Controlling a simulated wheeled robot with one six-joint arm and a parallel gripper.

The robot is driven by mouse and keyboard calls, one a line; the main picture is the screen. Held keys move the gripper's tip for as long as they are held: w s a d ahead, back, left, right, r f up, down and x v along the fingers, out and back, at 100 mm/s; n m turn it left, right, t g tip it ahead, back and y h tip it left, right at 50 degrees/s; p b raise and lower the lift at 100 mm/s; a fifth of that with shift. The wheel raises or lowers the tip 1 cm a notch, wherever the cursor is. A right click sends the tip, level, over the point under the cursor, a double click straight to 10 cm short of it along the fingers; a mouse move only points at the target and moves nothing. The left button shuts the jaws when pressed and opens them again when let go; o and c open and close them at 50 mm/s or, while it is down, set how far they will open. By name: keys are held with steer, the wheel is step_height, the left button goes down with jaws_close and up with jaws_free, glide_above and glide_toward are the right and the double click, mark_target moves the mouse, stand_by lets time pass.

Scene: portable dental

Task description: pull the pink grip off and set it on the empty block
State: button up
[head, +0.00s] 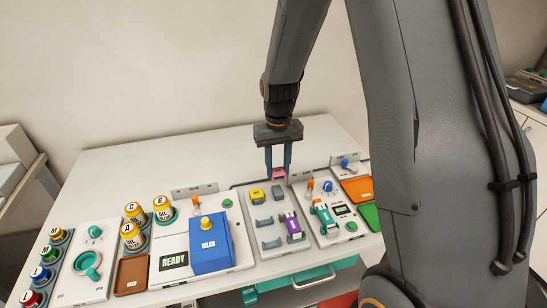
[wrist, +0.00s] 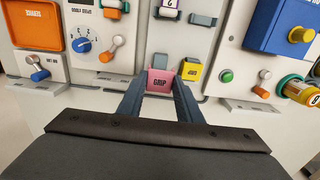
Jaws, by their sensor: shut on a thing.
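The pink grip (head: 279,174) is between the fingers of my gripper (head: 278,168), which is shut on it. In the wrist view the pink grip (wrist: 159,80), lettered GRIP, shows between the fingertips. In the head view it appears above a bare grey-blue block (head: 277,191) at the back of the grey tray (head: 272,257); the exact gap cannot be told. A yellow grip (head: 257,195) sits beside that block. Empty grey cradles (head: 264,223) stand in front, and a purple handpiece (head: 293,225) rests to their right.
A blue box (head: 210,247) stands on the white panel to the left, with lettered jars (head: 134,237) beyond. The air around my gripper looks clear.

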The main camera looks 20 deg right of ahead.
steer(key=b, duration=0.4)
glide_above(278, 190)
steer(key=shift+a+f, duration=0.1)
steer(key=shift+f, duration=2.1)
steer(key=shift+f+b, duration=0.35)
steer(key=shift+f, duration=1)
steer(key=o, duration=1.3)
step_height(278, 190, up, 7)
steer(key=shift+f+b, duration=0.2)
steer(key=shift+b, duration=0.3)
steer(key=shift+s+r, duration=0.1)
steer(key=shift+r, duration=0.5)
steer(key=shift+t, duration=0.5)
steer(key=s, duration=1.7)
steer(key=shift+r, duration=0.15)
